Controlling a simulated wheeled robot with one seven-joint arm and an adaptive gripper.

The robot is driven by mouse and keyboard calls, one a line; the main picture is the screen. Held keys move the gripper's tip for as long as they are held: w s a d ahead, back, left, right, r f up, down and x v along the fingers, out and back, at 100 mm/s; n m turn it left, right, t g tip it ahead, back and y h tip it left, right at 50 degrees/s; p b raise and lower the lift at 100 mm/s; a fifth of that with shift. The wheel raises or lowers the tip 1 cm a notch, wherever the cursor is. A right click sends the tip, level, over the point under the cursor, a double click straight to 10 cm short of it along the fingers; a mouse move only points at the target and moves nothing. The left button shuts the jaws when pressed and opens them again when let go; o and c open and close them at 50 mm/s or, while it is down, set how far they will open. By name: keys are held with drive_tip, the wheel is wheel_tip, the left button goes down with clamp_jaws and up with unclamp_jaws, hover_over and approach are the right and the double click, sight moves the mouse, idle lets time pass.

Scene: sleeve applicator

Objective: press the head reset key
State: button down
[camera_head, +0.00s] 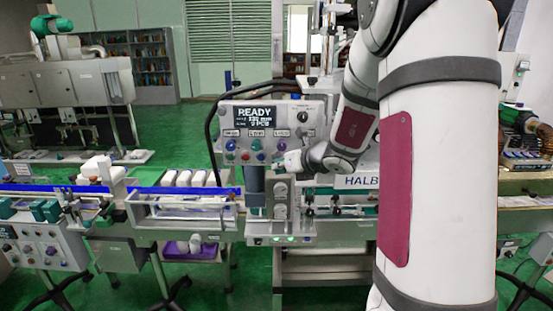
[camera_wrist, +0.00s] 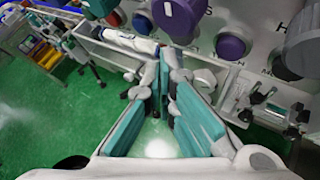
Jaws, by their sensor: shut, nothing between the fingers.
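The grey control panel (camera_head: 290,118) has a display reading READY, with coloured keys below it; their labels are too small to read, so I cannot tell which is the head reset key. My gripper (camera_head: 281,166) is at the panel's lower right, partly hidden by my wrist. In the wrist view my gripper (camera_wrist: 163,72) has its teal-padded fingers together, empty. Ahead of the fingertips are a large purple key (camera_wrist: 181,14), a second purple key (camera_wrist: 230,46), a blue key (camera_wrist: 142,22) and a red key (camera_wrist: 115,18). I cannot tell whether the fingertips touch anything.
A conveyor with white bottles (camera_head: 185,178) runs left of the panel. A black cable (camera_head: 209,120) loops along the panel's left side. Green floor (camera_wrist: 60,130) is open below the gripper.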

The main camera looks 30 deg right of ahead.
drive_tip(key=shift+s+a, duration=0.7)
drive_tip(key=shift+s, duration=0.35)
drive_tip(key=shift+s+a, duration=0.7)
drive_tip(key=shift+s, duration=0.3)
drive_tip(key=s+a+r+n+g+y, duration=0.1)
drive_tip(key=s+a+r+n+y, duration=0.15)
drive_tip(key=a+n, duration=0.4)
drive_tip(key=s+a+r+n+g+y, duration=0.1)
drive_tip(key=s+a+r+n+g, duration=0.1)
drive_tip(key=s+a+n, duration=0.35)
drive_tip(key=s+a+r+n+g+y, duration=0.1)
drive_tip(key=a+r+n+y, duration=0.1)
drive_tip(key=a+n, duration=0.5)
drive_tip(key=s+a+n+g+h, duration=0.25)
drive_tip(key=s+a+n, duration=0.25)
drive_tip(key=s+n, duration=0.4)
drive_tip(key=s+d+r+n+h, duration=0.1)
drive_tip(key=s+d+n+h, duration=0.2)
drive_tip(key=s+n, duration=0.5)
drive_tip(key=shift+d+r+n+h, duration=0.2)
drive_tip(key=shift+d+n+h, duration=0.2)
drive_tip(key=shift+d+n, duration=0.55)
drive_tip(key=shift+a, duration=0.1)
